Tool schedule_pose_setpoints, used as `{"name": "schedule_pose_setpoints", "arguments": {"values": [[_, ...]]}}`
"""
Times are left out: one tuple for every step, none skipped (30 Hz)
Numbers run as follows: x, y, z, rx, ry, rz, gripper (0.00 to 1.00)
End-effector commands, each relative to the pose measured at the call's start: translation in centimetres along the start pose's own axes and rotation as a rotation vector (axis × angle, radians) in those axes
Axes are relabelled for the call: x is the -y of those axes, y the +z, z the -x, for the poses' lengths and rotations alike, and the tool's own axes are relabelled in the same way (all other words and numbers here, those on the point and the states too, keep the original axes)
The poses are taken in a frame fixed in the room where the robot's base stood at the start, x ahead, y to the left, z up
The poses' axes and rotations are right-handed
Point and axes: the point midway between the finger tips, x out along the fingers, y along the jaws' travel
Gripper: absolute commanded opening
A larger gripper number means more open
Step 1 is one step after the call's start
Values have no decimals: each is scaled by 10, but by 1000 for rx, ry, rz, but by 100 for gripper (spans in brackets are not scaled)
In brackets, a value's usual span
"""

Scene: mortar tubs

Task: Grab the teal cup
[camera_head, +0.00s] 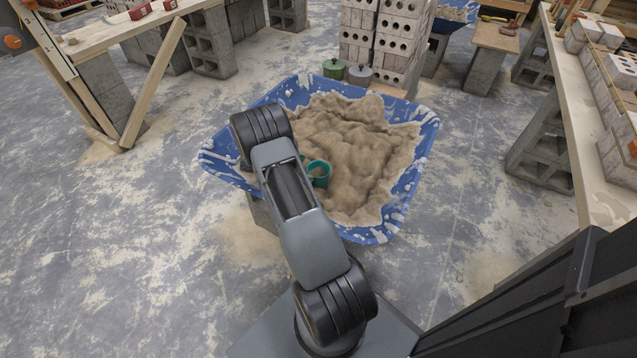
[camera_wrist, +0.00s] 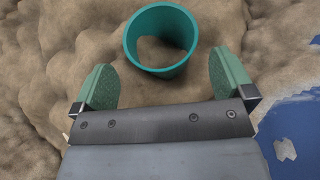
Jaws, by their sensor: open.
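The teal cup (camera_head: 319,173) sits on the sandy mortar heap in the blue tub (camera_head: 425,140), just right of my arm. In the wrist view the teal cup (camera_wrist: 160,38) has its round mouth facing the camera, and mortar shows inside it. My gripper (camera_wrist: 160,85) is open, with two green finger pads apart and nothing between them.
Mortar (camera_head: 365,150) fills the tub in uneven lumps. Behind the tub stand a green lidded pot (camera_head: 334,69), a grey lidded pot (camera_head: 360,75) and a brick stack (camera_head: 388,40). A bench with blocks (camera_head: 590,120) is at the right. The floor left of the tub is clear.

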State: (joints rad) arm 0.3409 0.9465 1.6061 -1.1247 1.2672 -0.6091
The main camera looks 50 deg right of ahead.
Motion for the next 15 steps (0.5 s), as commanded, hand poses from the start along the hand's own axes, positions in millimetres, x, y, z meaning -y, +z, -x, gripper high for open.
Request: {"name": "schedule_pose_setpoints", "arguments": {"values": [[0, 0, -4, 0, -1, -1, 100], [0, 0, -6, -1, -1, -1, 100], [0, 0, -8, -1, 0, -1, 100], [0, 0, -9, -1, -1, -1, 100], [0, -1, -12, -2, -1, -1, 100], [0, -2, -16, -2, -2, -2, 100], [1, -2, -20, -2, -2, -2, 100], [1, -2, -24, -2, -3, -2, 100], [1, -2, -30, -1, -3, -2, 100], [1, -2, -34, -1, -3, -2, 100], [1, -2, -38, -2, -3, -2, 100], [1, -2, -44, -2, -3, -3, 100], [0, -2, -47, -2, -2, -3, 100], [0, -1, -50, -2, -1, -2, 100], [0, -1, -53, -2, -1, -2, 100]]}}
